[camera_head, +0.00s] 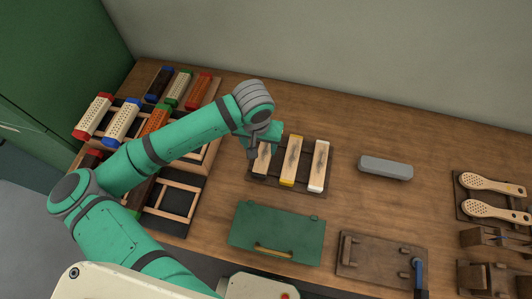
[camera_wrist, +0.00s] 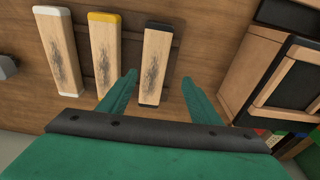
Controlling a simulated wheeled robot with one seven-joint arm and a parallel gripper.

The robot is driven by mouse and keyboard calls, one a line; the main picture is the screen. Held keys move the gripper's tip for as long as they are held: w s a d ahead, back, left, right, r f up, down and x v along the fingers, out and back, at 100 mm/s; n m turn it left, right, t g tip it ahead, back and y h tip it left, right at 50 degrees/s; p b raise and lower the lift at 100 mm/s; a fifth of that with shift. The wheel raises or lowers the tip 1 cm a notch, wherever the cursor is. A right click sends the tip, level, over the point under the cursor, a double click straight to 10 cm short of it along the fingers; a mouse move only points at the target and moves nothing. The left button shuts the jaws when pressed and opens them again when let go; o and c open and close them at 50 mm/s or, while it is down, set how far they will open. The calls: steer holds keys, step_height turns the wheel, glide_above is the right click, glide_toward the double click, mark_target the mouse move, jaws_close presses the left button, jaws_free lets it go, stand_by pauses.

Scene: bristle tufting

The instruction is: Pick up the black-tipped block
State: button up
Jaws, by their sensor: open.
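The black-tipped block (camera_wrist: 155,62) is a long pale wooden block with dark ends and a dark scribbled mark. In the wrist view it lies between the two fingers of my gripper (camera_wrist: 159,79), which is open and shows a gap on each side of the block. In the head view the block (camera_head: 264,162) is the leftmost of three on a dark rack, and my gripper (camera_head: 252,152) is over its left side and hides part of it. I cannot tell how far the fingertips are above the rack.
A yellow-tipped block (camera_head: 291,160) and a white-tipped block (camera_head: 318,166) lie beside it on the rack (camera_head: 284,187). A green case (camera_head: 278,232) is in front, a grey case (camera_head: 385,167) to the right. Trays with several coloured-end blocks stand at the left.

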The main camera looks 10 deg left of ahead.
mark_target(264, 152)
steer(key=shift+w+d+f, duration=0.2)
steer(key=shift+f, duration=0.65)
steer(key=shift+w+d+f, duration=0.25)
steer(key=shift+f, duration=0.6)
steer(key=shift+w+d+f, duration=0.2)
steer(key=shift+f, duration=0.65)
steer(key=shift+d, duration=0.1)
steer(key=shift+s, duration=0.1)
steer(key=c, duration=1)
steer(key=shift+s+a, duration=0.1)
steer(key=shift+a, duration=0.15)
steer(key=shift+c, duration=1.2)
